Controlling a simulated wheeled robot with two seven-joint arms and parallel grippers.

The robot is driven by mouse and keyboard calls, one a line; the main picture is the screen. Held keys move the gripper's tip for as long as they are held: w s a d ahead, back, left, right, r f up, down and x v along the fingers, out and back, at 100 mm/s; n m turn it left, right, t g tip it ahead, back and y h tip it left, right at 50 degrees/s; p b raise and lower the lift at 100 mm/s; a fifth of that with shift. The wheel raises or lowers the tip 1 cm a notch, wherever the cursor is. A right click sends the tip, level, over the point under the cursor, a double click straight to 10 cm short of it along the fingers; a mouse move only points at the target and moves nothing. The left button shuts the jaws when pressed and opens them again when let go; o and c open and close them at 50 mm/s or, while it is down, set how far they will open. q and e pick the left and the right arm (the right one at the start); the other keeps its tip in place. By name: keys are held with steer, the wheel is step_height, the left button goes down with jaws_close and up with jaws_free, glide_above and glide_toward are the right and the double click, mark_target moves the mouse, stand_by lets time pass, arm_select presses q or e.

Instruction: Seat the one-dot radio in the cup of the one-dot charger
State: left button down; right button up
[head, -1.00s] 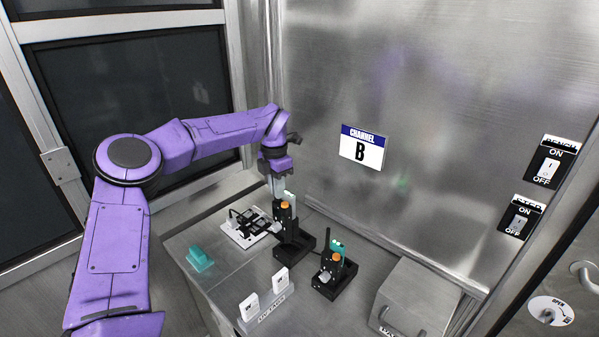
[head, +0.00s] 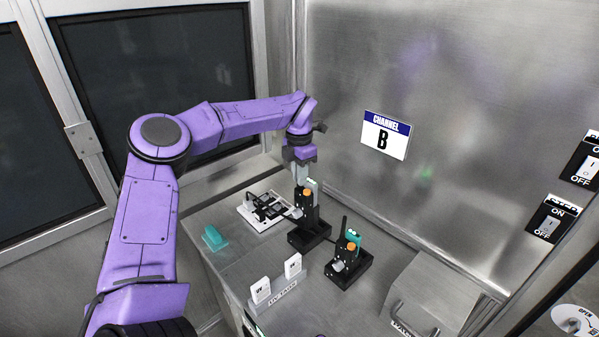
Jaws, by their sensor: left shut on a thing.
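My left gripper (head: 305,178) points down and is shut on the top of a black radio (head: 307,214) with an orange knob and a pale label. The radio stands upright at a black charger (head: 309,240); I cannot tell whether it is fully down in the cup. My right gripper is out of view.
A white plate with a black rack (head: 265,208) lies left of the first charger. A teal block (head: 214,237) and a holder with two white tags (head: 276,291) are nearer. A metal box (head: 432,292) stands right.

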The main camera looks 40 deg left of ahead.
mark_target(300, 195)
arm_select(q)
step_height(300, 195, down, 4)
steer(key=shift+r+b, duration=0.2)
steer(key=shift+b, duration=0.65)
steer(key=shift+p, duration=0.4)
stand_by(0.7)
steer(key=shift+f+b, duration=1.4)
steer(key=shift+f, duration=0.65)
steer(key=c, duration=1.1)
jaws_free()
steer(key=shift+o, duration=0.2)
step_height(300, 195, up, 10)
steer(key=shift+r+b, duration=0.1)
steer(key=shift+b, duration=0.65)
steer(key=shift+r, duration=0.2)
